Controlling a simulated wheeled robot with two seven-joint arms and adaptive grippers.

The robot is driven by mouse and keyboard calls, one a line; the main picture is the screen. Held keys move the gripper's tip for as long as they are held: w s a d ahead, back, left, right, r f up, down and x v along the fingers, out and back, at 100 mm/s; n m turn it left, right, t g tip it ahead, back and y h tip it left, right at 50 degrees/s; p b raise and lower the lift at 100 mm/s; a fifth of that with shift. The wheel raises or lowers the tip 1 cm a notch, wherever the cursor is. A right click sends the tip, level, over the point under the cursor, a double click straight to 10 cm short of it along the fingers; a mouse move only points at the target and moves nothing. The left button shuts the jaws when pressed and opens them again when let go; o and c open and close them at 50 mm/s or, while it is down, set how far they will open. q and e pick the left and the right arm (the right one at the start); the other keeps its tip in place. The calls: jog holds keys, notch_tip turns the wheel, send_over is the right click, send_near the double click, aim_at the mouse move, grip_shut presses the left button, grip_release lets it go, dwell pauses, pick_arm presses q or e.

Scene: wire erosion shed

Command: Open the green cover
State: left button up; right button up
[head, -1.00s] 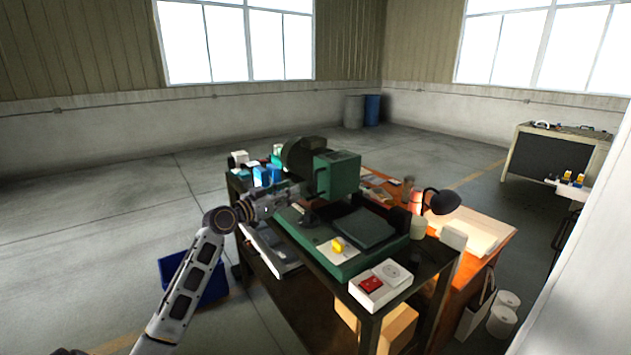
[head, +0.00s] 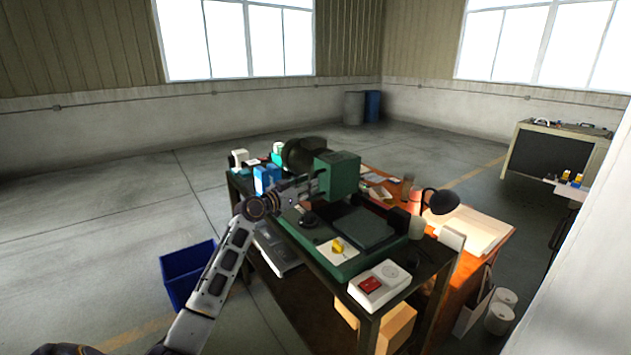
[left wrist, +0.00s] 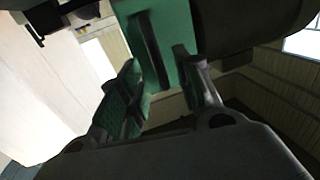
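The green cover (head: 337,174) is a boxy housing on the machine above the bench, and it looks closed. Its face fills the upper middle of the left wrist view (left wrist: 178,28), with a dark upright handle bar (left wrist: 149,50) on it. My left gripper (head: 312,188) is at the cover's left side in the head view. In the left wrist view its two fingers (left wrist: 160,88) are spread apart, with the bar ahead between them. I see no clear contact, and the fingers hold nothing. My right gripper is in neither view.
A dark round wheel housing (head: 305,155) sits behind the cover. Below are a green machine bed with a dark plate (head: 364,228), a yellow piece (head: 338,245) and a white box with a red switch (head: 379,285). A black lamp (head: 441,202) stands right. A blue bin (head: 188,272) is on the floor.

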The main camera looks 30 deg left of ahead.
aim_at(332, 176)
pick_arm(q)
jog(key=shift+w+d+p, duration=0.2)
jog(key=shift+w+d, duration=0.05)
jog(key=shift+w, duration=0.75)
jog(key=shift+w+d+p, duration=0.2)
jog(key=shift+w, duration=0.8)
grip_shut()
